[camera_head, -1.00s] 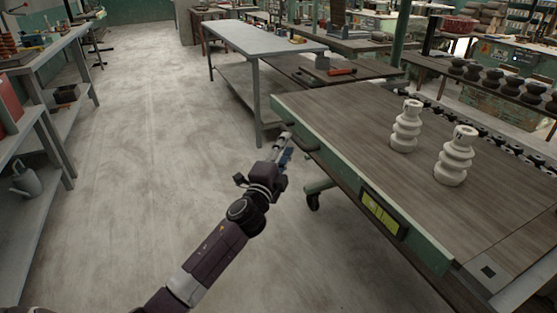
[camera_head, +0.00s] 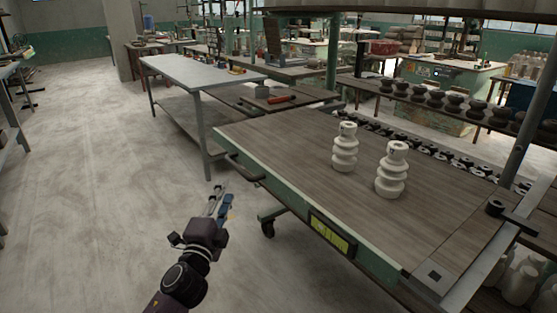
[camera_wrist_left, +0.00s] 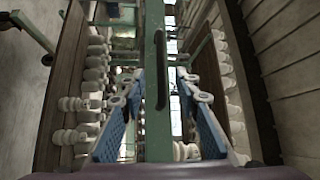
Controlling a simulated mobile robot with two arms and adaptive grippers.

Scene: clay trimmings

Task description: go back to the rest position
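My left gripper (camera_head: 217,201) is in the lower middle of the head view, over the floor and left of the green-edged workbench (camera_head: 252,182). In the left wrist view its two blue-padded fingers (camera_wrist_left: 158,92) stand apart with nothing held between them. A bench edge with a dark handle shows behind the gap. My right gripper is not in view.
Two white ribbed pieces, one at left (camera_head: 344,150) and one at right (camera_head: 391,172), stand upright on the workbench. A grey table (camera_head: 200,72) stands behind it. A dark handle (camera_head: 245,168) juts from the bench's near-left corner. Open floor (camera_head: 90,190) lies left.

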